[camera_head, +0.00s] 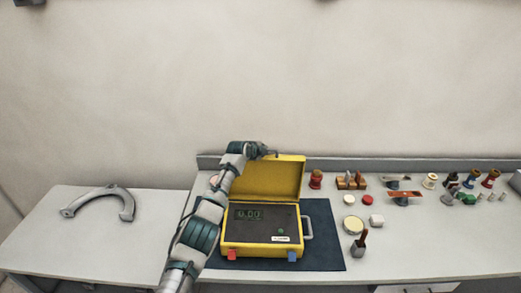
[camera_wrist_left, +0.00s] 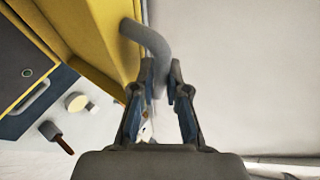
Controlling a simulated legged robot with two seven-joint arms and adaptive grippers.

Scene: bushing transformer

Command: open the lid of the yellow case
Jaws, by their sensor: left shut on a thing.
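The yellow case (camera_head: 262,246) sits on a dark mat with its lid (camera_head: 272,180) raised and tilted back, so the panel with a green 0.00 display (camera_head: 249,214) shows. My left gripper (camera_head: 270,153) is at the top edge of the lid. In the left wrist view my left gripper (camera_wrist_left: 164,80) is shut on a grey curved rod (camera_wrist_left: 148,38) that joins the yellow lid (camera_wrist_left: 98,32). The rod's end is partly hidden by the fingers. My right gripper is not in view.
The dark mat (camera_head: 324,245) lies on the bench. Right of it stand a round tin (camera_head: 353,225), a brush (camera_head: 359,242), red jars and several small parts. A grey C-shaped piece (camera_head: 128,205) lies on the left table. A wall is close behind the bench.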

